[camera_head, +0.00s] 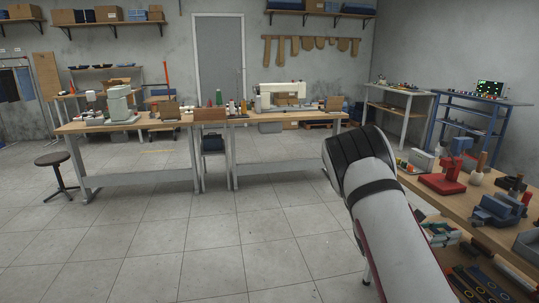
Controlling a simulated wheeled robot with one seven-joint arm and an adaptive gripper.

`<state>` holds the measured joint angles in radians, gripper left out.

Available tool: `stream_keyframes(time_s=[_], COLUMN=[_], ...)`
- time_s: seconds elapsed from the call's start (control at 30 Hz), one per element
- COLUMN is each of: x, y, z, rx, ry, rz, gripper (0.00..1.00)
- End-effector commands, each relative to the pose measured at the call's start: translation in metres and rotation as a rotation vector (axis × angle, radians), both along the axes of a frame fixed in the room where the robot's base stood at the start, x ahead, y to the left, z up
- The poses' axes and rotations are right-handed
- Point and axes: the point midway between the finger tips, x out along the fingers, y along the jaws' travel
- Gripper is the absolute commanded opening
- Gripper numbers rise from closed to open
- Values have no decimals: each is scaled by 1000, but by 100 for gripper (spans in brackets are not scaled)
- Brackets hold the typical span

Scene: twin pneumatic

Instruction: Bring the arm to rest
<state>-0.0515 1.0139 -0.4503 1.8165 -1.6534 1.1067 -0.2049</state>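A white arm link of mine with a black joint cap shows at the lower right of the head view. It rises from the bottom edge and stands in front of the left edge of the right-hand workbench (455,203). My gripper is not visible in this view, so its state and anything it might hold cannot be seen.
The right bench carries a red press (443,179), a blue vise (497,209) and small tools. A long wooden table (150,124) with sewing machines stands further back. A round stool (54,160) is at left. The tiled floor (190,240) between is clear.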

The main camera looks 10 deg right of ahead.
Motion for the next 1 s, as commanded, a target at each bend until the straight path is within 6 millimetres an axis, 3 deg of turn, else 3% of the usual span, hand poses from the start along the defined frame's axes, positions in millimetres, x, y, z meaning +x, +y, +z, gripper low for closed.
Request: stream_keyframes(time_s=[0.03, 0.2, 0.47, 1.0], x=[-9, -52, -118, -241], y=[4, 26, 78, 228], z=[18, 68, 127, 222], rx=[28, 164, 399, 940], ry=[-52, -258, -558, -1060], rz=[-33, -182, -393, -731], gripper=[34, 34, 34, 34])
